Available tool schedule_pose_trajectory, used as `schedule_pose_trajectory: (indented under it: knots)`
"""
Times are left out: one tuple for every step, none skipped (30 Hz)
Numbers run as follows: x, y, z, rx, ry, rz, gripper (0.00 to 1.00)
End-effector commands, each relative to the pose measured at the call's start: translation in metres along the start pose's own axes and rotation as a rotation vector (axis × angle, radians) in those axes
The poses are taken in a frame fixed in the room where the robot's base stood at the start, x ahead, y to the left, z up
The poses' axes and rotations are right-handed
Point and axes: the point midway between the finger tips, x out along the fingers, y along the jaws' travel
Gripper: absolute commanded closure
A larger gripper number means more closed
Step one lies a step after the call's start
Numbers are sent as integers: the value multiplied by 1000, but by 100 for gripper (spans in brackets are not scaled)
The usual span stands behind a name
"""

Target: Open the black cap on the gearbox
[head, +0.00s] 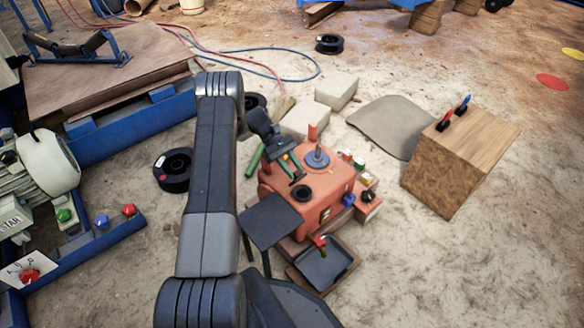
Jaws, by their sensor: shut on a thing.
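The gearbox (338,184) is an orange-red box on the ground in the middle of the head view. A black round fitting (302,194) with a dark centre sits on its top near the front left. My gripper (296,174) reaches down over the left part of the gearbox top, just behind this fitting. Its jaws are shut on a small dark piece, which looks like the black cap, but it is too small to be sure. The jaws hide part of the gearbox top behind them.
A grey knob (318,157) and an orange post (312,132) rise from the gearbox top. Coloured knobs (349,200) line its right side. A black tray (324,265) lies in front. A wooden block (455,165) stands to the right, with bare ground between.

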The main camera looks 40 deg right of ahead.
Motion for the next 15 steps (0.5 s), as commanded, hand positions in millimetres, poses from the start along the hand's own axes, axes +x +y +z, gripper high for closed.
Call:
schedule_pose_trajectory:
  knots:
    - [0, 0, 0, 0, 2, 2, 100]
    - [0, 0, 0, 0, 2, 2, 100]
    - [0, 0, 0, 0, 2, 2, 100]
    - [0, 0, 0, 0, 2, 2, 100]
    - [0, 0, 0, 0, 2, 2, 67]
    - [0, 0, 0, 0, 2, 2, 59]
    - [0, 0, 0, 0, 2, 1, 54]
    - [0, 0, 0, 0, 2, 1, 51]
    - [0, 0, 0, 0, 2, 1, 51]
    - [0, 0, 0, 0, 2, 1, 51]
    - [0, 0, 0, 0, 2, 1, 51]
    - [0, 0, 0, 0, 2, 1, 51]
    - [0, 0, 0, 0, 2, 1, 51]
    - [0, 0, 0, 0, 1, 1, 51]
    - [0, 0, 0, 0, 1, 1, 51]
